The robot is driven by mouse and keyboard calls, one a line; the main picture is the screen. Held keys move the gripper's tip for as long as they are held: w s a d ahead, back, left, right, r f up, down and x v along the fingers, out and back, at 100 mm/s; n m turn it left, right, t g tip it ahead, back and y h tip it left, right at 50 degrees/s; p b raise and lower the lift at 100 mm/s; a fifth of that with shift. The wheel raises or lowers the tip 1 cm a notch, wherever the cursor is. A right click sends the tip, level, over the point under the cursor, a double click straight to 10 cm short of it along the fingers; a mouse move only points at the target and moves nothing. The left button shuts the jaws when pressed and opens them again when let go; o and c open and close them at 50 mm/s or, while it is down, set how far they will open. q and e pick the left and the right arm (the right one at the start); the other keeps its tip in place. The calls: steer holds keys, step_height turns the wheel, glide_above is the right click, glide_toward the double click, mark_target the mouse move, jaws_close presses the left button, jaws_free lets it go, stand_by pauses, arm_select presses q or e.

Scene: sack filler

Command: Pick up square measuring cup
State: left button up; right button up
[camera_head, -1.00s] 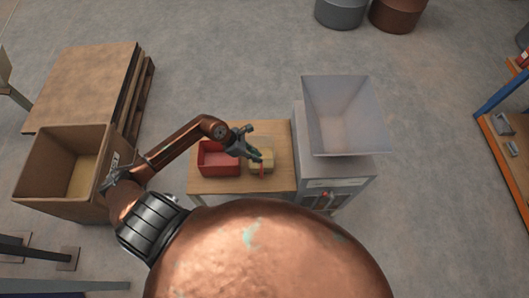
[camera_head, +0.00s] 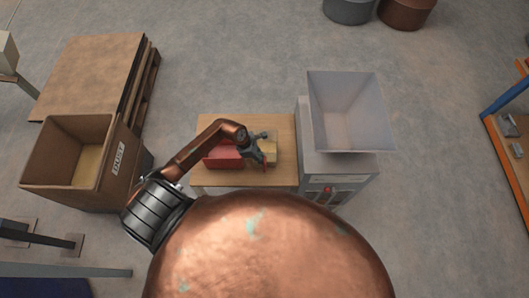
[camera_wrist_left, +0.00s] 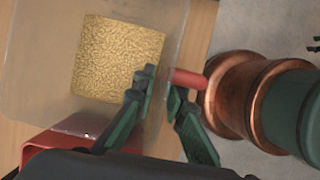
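The square measuring cup (camera_head: 271,148) stands on the wooden table, right of the red bin. In the left wrist view the cup (camera_wrist_left: 40,70) is a see-through square tub with yellowish grain at its bottom and a short red handle (camera_wrist_left: 188,78) on its side. My left gripper (camera_head: 261,157) is at the cup's handle side. In the left wrist view its two green fingers (camera_wrist_left: 161,90) are apart, one over the cup's wall and the other beside the handle. Whether they touch the cup I cannot tell. My right gripper is not in view.
The red bin (camera_head: 222,162) sits close left of the cup on the small wooden table (camera_head: 220,124). A grey machine with a hopper (camera_head: 350,110) stands right beside the table. A cardboard box (camera_head: 118,158) is at the left. Open floor lies behind the table.

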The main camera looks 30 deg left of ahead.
arm_select(q)
steer(key=shift+x, duration=0.8)
steer(key=shift+c, duration=0.3)
jaws_close()
steer(key=shift+r, duration=0.1)
